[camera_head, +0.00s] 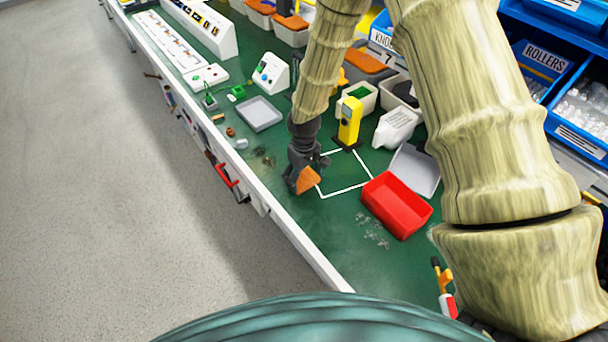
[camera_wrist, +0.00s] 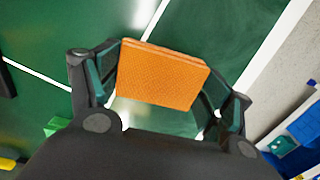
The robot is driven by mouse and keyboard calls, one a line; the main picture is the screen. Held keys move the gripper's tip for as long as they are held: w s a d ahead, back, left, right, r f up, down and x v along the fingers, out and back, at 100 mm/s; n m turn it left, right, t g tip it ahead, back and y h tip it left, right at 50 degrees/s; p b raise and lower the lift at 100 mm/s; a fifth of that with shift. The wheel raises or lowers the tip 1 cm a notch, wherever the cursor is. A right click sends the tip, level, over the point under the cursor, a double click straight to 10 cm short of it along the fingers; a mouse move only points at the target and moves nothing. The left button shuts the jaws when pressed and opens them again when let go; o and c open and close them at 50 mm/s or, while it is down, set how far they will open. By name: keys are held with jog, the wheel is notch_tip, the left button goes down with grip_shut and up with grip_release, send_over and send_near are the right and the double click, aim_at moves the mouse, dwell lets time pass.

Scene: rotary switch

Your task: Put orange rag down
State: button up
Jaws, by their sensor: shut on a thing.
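The orange rag (camera_wrist: 162,78) is a flat, textured square between the two fingers of my gripper (camera_wrist: 165,88) in the wrist view. The gripper is shut on it. In the head view the rag (camera_head: 307,180) shows at the tip of my gripper (camera_head: 303,170), near the left side of a white outlined square on the green bench top (camera_head: 375,265). I cannot tell whether the rag touches the bench.
A red bin (camera_head: 397,207) stands right of the outline, with a grey tray (camera_head: 415,168) behind it. A yellow device (camera_head: 349,122) stands at the outline's back. A grey shallow tray (camera_head: 260,113) lies to the left. The bench's white front edge (camera_head: 285,220) is close by.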

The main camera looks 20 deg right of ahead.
aim_at(304, 179)
jog(key=shift+f, duration=0.2)
jog(key=o, duration=1.2)
jog(key=shift+o, duration=0.2)
notch_tip(304, 179, up, 12)
jog(key=b, duration=0.3)
jog(key=shift+r, duration=0.2)
jog(key=shift+s, duration=0.1)
